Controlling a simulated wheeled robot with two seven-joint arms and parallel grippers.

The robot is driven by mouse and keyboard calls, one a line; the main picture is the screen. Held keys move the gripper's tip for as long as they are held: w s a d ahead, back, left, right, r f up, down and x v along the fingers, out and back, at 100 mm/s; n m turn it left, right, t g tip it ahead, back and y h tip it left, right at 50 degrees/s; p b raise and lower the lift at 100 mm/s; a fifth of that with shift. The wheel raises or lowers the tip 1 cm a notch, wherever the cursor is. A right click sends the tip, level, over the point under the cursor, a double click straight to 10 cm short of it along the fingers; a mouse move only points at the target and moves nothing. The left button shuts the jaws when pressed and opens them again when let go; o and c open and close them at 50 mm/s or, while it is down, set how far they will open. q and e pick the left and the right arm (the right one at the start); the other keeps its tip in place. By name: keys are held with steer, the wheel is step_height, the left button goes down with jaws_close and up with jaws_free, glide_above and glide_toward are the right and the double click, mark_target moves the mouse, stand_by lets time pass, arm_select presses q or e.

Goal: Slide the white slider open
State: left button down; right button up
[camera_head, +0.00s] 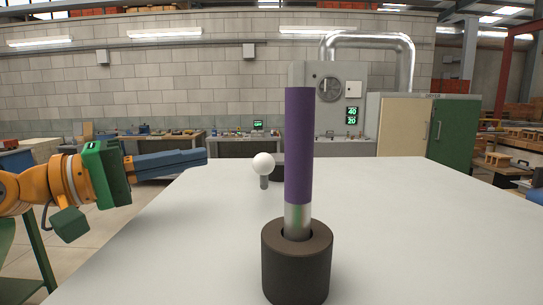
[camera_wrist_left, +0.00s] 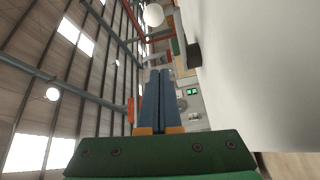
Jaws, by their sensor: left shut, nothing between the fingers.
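No part is clearly recognisable as a white slider. A white ball (camera_head: 263,163) on a short grey stem shows near the middle of the white table; it also shows at the top of the left wrist view (camera_wrist_left: 153,14). My left gripper (camera_head: 204,157) is at the left, beside the table's far left edge, its blue fingers pressed together and pointing right. It is empty and apart from the ball, which is to its right. In the wrist view the shut fingers (camera_wrist_left: 159,73) point up the picture. My right gripper is out of view.
A tall purple rod (camera_head: 299,145) with a metal lower end stands upright in a black round holder (camera_head: 296,275) at the front. A dark round object (camera_head: 279,168) is behind the ball, partly hidden by the rod. The white table (camera_head: 430,230) is clear on the right.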

arm_select(q)
steer(key=shift+r+v, duration=0.2)
steer(key=shift+v, duration=0.7)
steer(key=shift+w+d, duration=0.1)
steer(key=shift+d, duration=0.1)
steer(key=p+x, duration=0.1)
steer(key=x, duration=0.2)
steer(key=p+x, duration=0.2)
steer(key=x, duration=0.1)
steer(key=p+x, duration=0.2)
steer(key=x, duration=0.1)
steer(key=shift+d+r, duration=0.1)
steer(key=shift+r, duration=0.2)
steer(key=shift+w+d+f+p, duration=0.1)
steer(key=shift+d+f+p, duration=0.15)
steer(key=shift+d+p, duration=0.2)
steer(key=s, duration=0.3)
steer(key=shift+d+f, duration=0.3)
steer(key=shift+f, duration=0.1)
steer(key=shift+s+f, duration=0.1)
steer(key=shift+s, duration=0.15)
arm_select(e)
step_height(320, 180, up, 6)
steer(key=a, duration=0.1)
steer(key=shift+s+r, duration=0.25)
arm_select(q)
steer(key=shift+w, duration=0.1)
steer(key=shift+f, duration=0.1)
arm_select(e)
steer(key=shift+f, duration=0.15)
